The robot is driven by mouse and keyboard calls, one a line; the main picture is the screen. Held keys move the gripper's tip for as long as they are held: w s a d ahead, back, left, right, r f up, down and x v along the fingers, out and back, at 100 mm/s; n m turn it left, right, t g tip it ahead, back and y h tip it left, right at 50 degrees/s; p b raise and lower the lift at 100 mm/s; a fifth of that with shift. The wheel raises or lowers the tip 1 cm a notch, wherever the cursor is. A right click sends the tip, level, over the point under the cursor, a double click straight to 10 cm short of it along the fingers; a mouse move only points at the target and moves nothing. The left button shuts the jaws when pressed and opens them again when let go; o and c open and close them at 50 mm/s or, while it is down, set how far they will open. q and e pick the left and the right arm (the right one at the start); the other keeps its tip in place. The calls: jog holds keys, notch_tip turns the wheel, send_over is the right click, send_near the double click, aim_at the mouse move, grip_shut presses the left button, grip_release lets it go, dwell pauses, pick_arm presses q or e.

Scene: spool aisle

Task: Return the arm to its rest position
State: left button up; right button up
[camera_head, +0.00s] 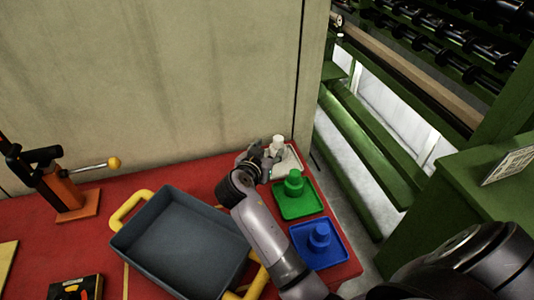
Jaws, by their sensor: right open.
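My right arm reaches in from the bottom right over the red table (325,188). Its gripper (266,158) is at the far right of the table, open, right beside a white spool-like piece (278,142) on a white tray (291,163). I cannot tell whether the gripper touches the white piece, as the gripper hides part of it and of the tray. My left gripper is not in view.
A green piece (294,182) and a blue piece (319,235) stand on matching trays nearby. A grey bin (185,243) with yellow handles lies left of my arm. An orange-and-black clamp-like tool (66,190) stands at left. A wall (160,85) rises behind.

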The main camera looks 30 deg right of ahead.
jog(key=shift+s+a+r, duration=0.15)
jog(key=shift+s+a, duration=0.05)
dwell(0.4)
